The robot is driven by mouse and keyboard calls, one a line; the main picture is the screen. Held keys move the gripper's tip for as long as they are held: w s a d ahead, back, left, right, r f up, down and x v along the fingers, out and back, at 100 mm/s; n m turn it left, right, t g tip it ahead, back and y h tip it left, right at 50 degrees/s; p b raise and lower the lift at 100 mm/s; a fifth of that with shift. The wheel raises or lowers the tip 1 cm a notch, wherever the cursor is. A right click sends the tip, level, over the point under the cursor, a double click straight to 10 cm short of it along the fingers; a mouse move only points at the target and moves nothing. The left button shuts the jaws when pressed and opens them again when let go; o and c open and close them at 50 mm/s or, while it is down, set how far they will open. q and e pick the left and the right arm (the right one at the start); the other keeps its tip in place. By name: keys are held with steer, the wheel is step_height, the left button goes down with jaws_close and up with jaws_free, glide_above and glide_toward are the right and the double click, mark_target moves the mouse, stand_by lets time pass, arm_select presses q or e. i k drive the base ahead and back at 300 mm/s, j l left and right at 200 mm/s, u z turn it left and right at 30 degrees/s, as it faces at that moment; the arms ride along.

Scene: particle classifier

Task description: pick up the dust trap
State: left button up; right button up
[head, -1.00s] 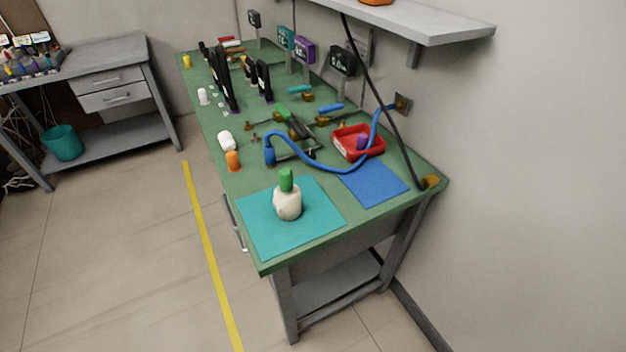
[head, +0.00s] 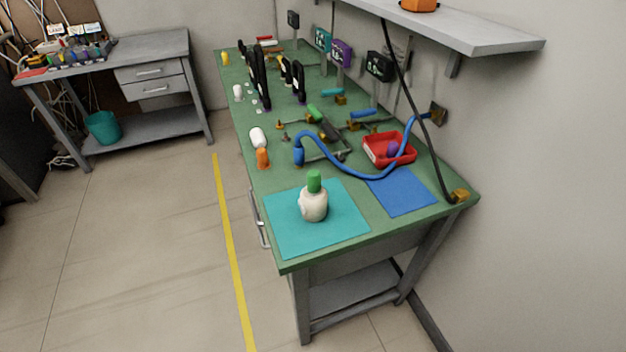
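A cream, rounded jar (head: 313,206) with a green top (head: 314,181) stands upright on a teal mat (head: 345,238) at the near end of the green bench. It may be the dust trap, but no label shows. Nothing touches it from above. Neither of my grippers is in view.
The green-topped bench (head: 262,215) runs along the wall. A shelf (head: 480,32) overhangs at right. Floor left of the bench is clear.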

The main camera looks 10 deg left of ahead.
mark_target(313, 206)
steer(key=i+l+u, duration=0.15)
steer(key=l, duration=0.2)
steer(key=i+l+u, duration=0.15)
steer(key=l, duration=0.2)
steer(key=l+u, duration=0.15)
steer(key=l, duration=0.2)
steer(key=i+l+u, duration=0.15)
steer(key=l, duration=0.25)
